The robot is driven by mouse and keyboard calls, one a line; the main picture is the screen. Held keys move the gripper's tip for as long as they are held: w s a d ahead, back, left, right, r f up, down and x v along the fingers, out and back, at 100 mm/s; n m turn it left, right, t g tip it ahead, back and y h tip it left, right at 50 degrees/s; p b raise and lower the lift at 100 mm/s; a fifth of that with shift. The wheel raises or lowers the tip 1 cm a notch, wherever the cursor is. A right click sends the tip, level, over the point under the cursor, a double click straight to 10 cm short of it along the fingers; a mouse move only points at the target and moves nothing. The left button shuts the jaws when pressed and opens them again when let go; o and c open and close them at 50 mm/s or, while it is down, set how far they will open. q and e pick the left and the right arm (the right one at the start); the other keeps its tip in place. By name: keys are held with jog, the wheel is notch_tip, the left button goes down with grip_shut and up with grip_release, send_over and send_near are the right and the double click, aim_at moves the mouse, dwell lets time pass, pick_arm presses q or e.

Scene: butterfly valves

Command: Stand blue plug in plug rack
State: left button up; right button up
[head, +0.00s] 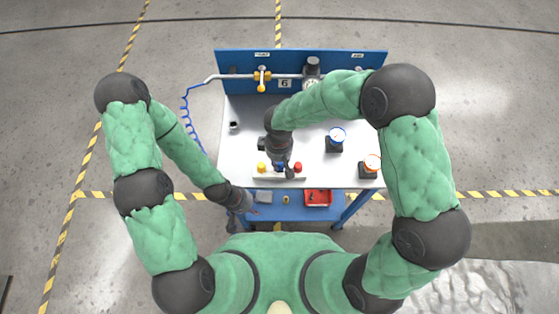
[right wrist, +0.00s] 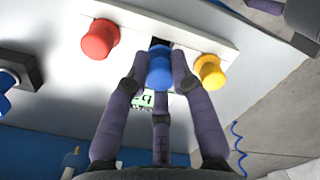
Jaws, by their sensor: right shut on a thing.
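The white plug rack (head: 266,178) lies along the front edge of the table, with a yellow plug (head: 262,168) at its left and a red plug (head: 298,167) at its right in the head view. My right gripper (head: 283,167) is over the rack's middle. In the right wrist view its fingers (right wrist: 156,72) are shut on the blue plug (right wrist: 160,70), between the red plug (right wrist: 99,40) and the yellow plug (right wrist: 209,70). A dark patch shows beside the blue plug at the rack; I cannot tell whether the plug is seated. My left gripper (head: 245,212) hangs below the table's front left, its fingers unclear.
Gauges with a blue rim (head: 337,135) and an orange rim (head: 372,162) stand on the right of the table. A pipe with a yellow-handled valve (head: 262,78) runs along the blue back panel. A red tray (head: 318,197) is on the lower shelf. The table's left side is mostly clear.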

jog(key=shift+f+b, duration=0.65)
dwell(0.8)
jog(key=shift+s+f+b, duration=0.2)
jog(key=shift+f+b, duration=0.15)
jog(key=shift+b, duration=0.05)
dwell(0.9)
jog(key=o, duration=1.4)
jog(key=shift+o, duration=0.2)
jog(key=shift+r, duration=0.1)
jog(key=shift+w+r+p, duration=0.25)
jog(key=shift+r+p, duration=0.6)
jog(key=shift+r, duration=0.1)
jog(key=shift+r+p, duration=1.95)
jog(key=shift+r, duration=0.75)
